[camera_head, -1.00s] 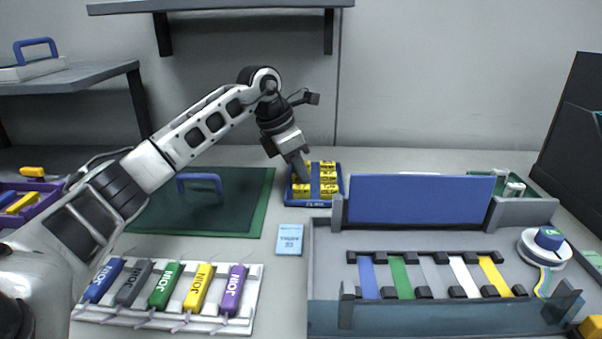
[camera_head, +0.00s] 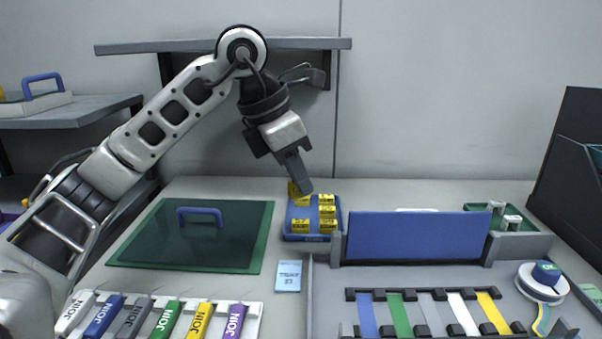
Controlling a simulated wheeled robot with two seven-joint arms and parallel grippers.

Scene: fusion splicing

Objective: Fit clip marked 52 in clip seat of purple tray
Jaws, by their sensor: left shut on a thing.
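My left gripper (camera_head: 302,186) is shut on a yellow clip (camera_head: 293,190) and holds it just above the back left of the blue clip rack (camera_head: 312,238). The fingers hide part of the clip, and its number cannot be read. Several other yellow clips (camera_head: 327,211) with dark print sit in the rack, their numbers too small to read. Only a sliver of the purple tray (camera_head: 8,219) shows at the left edge, so its clip seat is not visible. My right gripper is not in view.
A white holder with several coloured JOIN pieces (camera_head: 163,318) is at the front left. A grey station with an upright blue panel (camera_head: 420,238) stands to the right. A shelf (camera_head: 225,44) overhangs the back.

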